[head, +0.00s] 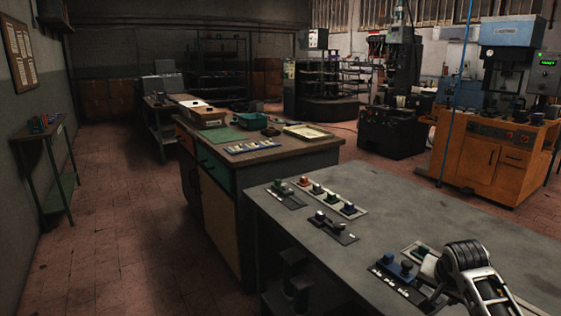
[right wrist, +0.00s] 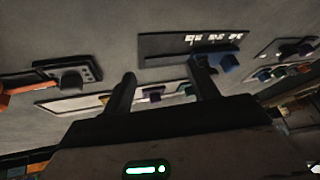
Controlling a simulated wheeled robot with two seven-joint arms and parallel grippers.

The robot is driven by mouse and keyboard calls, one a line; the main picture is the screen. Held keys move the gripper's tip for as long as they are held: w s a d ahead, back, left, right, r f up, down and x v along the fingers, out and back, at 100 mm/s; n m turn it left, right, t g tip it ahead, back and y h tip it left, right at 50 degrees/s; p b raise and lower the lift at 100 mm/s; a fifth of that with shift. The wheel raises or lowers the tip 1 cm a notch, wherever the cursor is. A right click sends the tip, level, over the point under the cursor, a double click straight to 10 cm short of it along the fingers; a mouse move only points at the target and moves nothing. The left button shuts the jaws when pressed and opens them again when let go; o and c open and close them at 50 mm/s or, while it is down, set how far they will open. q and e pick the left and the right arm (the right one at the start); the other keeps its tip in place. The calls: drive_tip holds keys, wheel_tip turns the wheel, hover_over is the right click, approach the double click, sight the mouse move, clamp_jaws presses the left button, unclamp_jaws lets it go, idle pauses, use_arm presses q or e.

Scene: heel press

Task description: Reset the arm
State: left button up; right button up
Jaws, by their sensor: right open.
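My right arm (head: 470,272) reaches in from the lower right of the head view, low over the near grey bench (head: 420,215). My right gripper (right wrist: 163,88) shows in the right wrist view with its two dark fingers apart and nothing between them. A dark plate with white marks and blue blocks (head: 395,270) lies beside the arm's end; in the right wrist view a blue block (right wrist: 231,63) shows near the right finger. I cannot tell whether they touch. My left gripper is in neither view.
A pale strip with several coloured knobs (head: 330,199) and dark plates (head: 334,229) lie on the near bench. An orange machine (head: 487,150) stands at right. The floor at left (head: 120,220) is clear.

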drive_tip(key=w+r+n+t, duration=1)
drive_tip(key=r+t, duration=0.1)
drive_tip(key=r, duration=0.3)
drive_tip(key=s+a+f+g+y, duration=0.1)
drive_tip(key=s+a+f, duration=0.4)
drive_tip(key=s+f, duration=0.3)
drive_tip(key=s+a+f+n+g+y, duration=0.1)
drive_tip(key=s+a+f+g+y, duration=0.1)
drive_tip(key=s+a+f, duration=0.5)
drive_tip(key=s+a+f+g+y, duration=0.1)
drive_tip(key=s+a+f, duration=0.3)
drive_tip(key=s+f, duration=0.45)
drive_tip(key=s+a+f+g, duration=0.1)
drive_tip(key=s+a, duration=0.1)
drive_tip(key=s, duration=0.5)
drive_tip(key=s+a+f+g+y, duration=0.1)
drive_tip(key=s+a+f, duration=0.1)
drive_tip(key=s, duration=0.5)
drive_tip(key=shift+s+a, duration=0.4)
